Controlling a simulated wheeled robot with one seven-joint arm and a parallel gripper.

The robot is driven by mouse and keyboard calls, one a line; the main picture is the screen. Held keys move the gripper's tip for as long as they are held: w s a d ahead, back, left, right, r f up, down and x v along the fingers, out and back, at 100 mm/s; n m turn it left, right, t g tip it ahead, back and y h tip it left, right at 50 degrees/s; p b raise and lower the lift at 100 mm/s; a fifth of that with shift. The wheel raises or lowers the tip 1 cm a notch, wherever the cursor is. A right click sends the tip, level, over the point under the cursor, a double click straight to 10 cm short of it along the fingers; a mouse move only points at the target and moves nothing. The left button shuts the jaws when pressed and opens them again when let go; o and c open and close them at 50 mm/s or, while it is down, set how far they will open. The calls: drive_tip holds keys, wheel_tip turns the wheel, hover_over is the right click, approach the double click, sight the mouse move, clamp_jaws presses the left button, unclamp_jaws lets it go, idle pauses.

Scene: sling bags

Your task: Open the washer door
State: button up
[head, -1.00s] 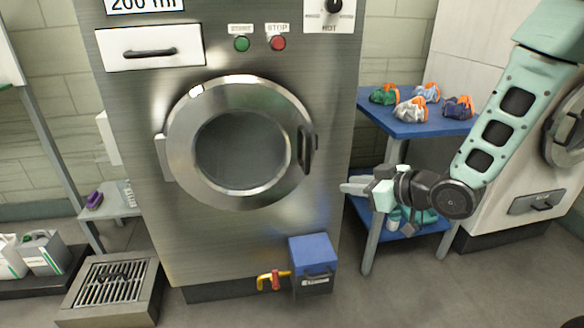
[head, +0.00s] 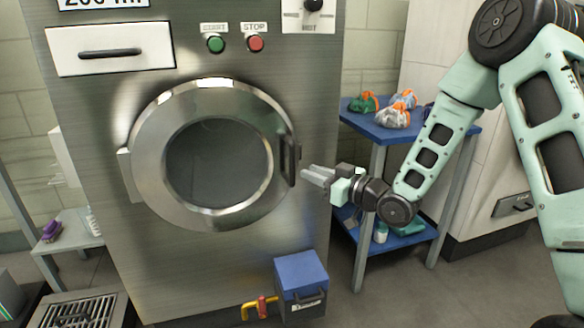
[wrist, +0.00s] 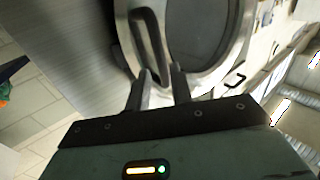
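The washer (head: 240,255) is a large brushed-metal machine. Its round door (head: 150,165) has a dark glass window and appears closed in the head view. A dark vertical handle (head: 289,160) is on the door's right edge. My gripper (head: 306,174) is just right of the handle, with its fingers pointing left at it. In the wrist view, the two fingers (wrist: 158,88) are apart, and the lower end of the handle (wrist: 150,48) shows just beyond and between their tips. The fingers look open; I cannot tell whether they touch the handle.
A blue table (head: 390,134) with several tied bags (head: 394,116) stands to the right, behind my arm. A blue-lidded box (head: 301,280) and a red-yellow valve (head: 262,306) are low at the washer's front. A drawer (head: 112,49) is at the upper left.

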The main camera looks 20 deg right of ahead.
sight(292, 184)
drive_tip(key=x, duration=0.7)
drive_tip(key=shift+w+a, duration=0.1)
drive_tip(key=shift+w, duration=0.05)
clamp_jaws()
